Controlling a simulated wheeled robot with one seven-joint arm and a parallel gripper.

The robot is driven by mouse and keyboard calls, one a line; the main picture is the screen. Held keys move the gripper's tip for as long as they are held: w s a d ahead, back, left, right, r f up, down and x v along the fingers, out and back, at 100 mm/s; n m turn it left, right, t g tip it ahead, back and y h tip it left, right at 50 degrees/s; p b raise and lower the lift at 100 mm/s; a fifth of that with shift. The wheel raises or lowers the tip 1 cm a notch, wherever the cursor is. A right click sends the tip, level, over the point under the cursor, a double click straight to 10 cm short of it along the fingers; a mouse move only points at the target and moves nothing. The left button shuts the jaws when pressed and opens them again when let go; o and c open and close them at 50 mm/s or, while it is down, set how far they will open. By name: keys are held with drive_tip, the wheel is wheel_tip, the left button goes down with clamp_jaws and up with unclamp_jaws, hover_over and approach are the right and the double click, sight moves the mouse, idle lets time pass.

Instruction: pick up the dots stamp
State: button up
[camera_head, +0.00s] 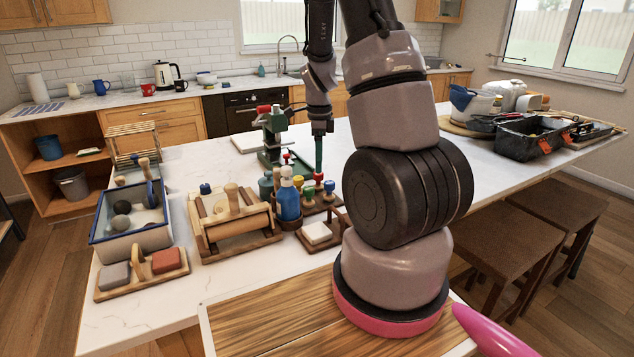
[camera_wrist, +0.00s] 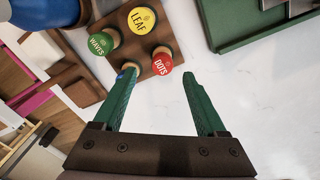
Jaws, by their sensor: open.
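The dots stamp (camera_wrist: 162,62) has a round red top lettered DOTS and stands in a dark wooden holder (camera_wrist: 101,65). In the wrist view it lies just past my fingertips, in line with the gap between them. My gripper (camera_wrist: 158,76) is open with nothing between its green fingers. Its left fingertip overlaps a stamp with a bit of blue, mostly hidden. In the head view my gripper (camera_head: 318,165) points down over the holder, with the red stamp top (camera_head: 318,177) right below it. I cannot tell if they touch.
Beside the dots stamp are the yellow LEAF stamp (camera_wrist: 142,20) and the green WAVES stamp (camera_wrist: 101,43). A blue bottle (camera_head: 288,202) stands left of the holder. A green tray (camera_wrist: 250,35) lies at the wrist view's upper right. White counter is clear between them.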

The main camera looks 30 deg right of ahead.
sight(318, 181)
drive_tip(key=shift+w+f, duration=0.2)
drive_tip(key=shift+f, duration=2.5)
clamp_jaws()
